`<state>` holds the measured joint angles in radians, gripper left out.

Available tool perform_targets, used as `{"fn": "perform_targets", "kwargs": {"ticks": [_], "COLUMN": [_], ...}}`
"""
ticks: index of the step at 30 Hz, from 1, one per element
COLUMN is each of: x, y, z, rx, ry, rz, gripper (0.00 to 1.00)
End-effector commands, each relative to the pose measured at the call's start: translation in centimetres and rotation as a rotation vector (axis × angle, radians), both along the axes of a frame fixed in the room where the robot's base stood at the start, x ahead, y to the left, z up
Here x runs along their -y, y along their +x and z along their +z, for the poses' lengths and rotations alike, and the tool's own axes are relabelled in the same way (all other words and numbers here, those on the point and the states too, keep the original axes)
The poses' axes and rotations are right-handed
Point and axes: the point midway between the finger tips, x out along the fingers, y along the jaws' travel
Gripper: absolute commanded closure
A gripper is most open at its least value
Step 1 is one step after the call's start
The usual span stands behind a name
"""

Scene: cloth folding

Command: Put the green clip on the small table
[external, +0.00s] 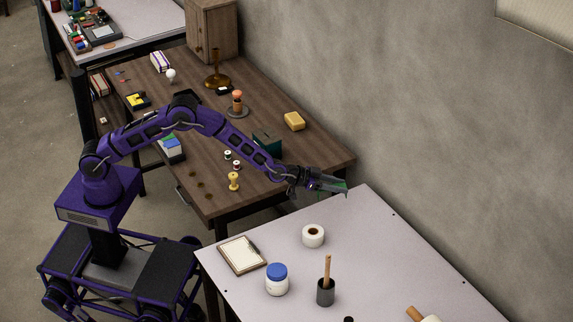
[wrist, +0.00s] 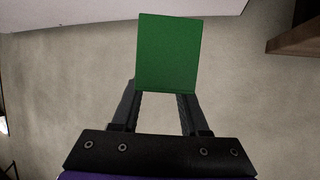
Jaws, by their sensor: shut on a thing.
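The green clip (wrist: 168,52) shows in the wrist view as a flat green piece between my fingers. My gripper (wrist: 165,100) is shut on it. In the external view my gripper (external: 335,187) reaches out to the right, with the green clip (external: 331,183) at its fingertips. It is held in the air by the gap between the brown desk (external: 290,165) and the pale table (external: 375,240). The wrist view shows bare floor under the clip, with a pale tabletop edge (wrist: 60,12) at the top. Which table is the small one is not clear.
The pale table carries a clipboard (external: 242,254), a tape roll (external: 313,236), a blue-lidded jar (external: 277,280) and a dark cup (external: 326,291) with a stick. Its far right part is clear. A dark green box (external: 267,143) and a yellow block (external: 294,121) sit on the brown desk.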

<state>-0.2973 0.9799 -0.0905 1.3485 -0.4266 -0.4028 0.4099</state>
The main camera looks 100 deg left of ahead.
Motion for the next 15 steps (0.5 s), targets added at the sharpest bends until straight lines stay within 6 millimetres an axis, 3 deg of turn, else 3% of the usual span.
{"fn": "perform_targets", "kwargs": {"ticks": [9, 15], "x": [-0.1, -0.1], "y": [0.0, 0.0], "z": [-4.9, -6.6], "rx": [-0.003, -0.001], "ry": [-0.002, -0.001], "rz": [0.001, 0.001], "gripper": [1.0, 1.0]}}
